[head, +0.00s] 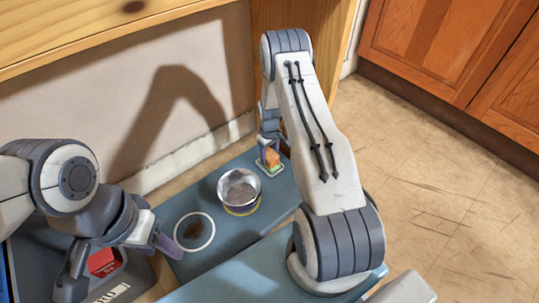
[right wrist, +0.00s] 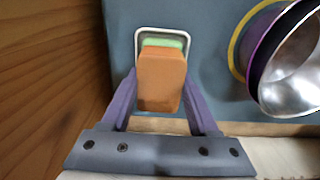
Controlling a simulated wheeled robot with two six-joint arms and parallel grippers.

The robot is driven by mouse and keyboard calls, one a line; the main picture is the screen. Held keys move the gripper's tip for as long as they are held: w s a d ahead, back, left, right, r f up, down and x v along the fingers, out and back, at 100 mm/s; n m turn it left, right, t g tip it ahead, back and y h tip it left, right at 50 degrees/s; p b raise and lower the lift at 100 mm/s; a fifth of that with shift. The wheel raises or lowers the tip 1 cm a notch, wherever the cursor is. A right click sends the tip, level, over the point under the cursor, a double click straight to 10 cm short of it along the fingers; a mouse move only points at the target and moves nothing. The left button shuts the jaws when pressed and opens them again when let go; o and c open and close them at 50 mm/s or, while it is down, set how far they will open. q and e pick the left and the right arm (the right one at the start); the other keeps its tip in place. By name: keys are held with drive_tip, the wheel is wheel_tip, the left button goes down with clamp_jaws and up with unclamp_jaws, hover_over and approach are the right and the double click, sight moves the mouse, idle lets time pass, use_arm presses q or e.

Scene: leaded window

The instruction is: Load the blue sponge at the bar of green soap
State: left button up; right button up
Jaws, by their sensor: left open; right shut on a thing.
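My right gripper (head: 268,140) is shut on an orange block (head: 271,157), which also shows between the purple fingers in the right wrist view (right wrist: 161,80). A bar of green soap (right wrist: 166,42) shows just past the block's far end, inside a small white-rimmed dish (right wrist: 139,48). The block hides most of the soap and dish; whether it touches the soap I cannot tell. The dish also shows at the shelf's far end in the head view (head: 262,169). My left gripper (head: 120,268) is open at the lower left. I see no blue sponge.
A metal bowl (head: 240,187) with a purple and yellow outside stands near the dish on the blue surface (head: 216,169). A white ring (head: 179,226) with a brown patch inside lies nearer. A red item (head: 104,262) is by my left gripper. A wooden panel (right wrist: 45,80) stands close beside my right gripper.

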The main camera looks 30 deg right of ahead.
sight(269, 154)
idle(0.4)
wheel_tip(269, 154, up, 7)
drive_tip(key=p, duration=0.6)
drive_tip(key=shift+p, duration=0.35)
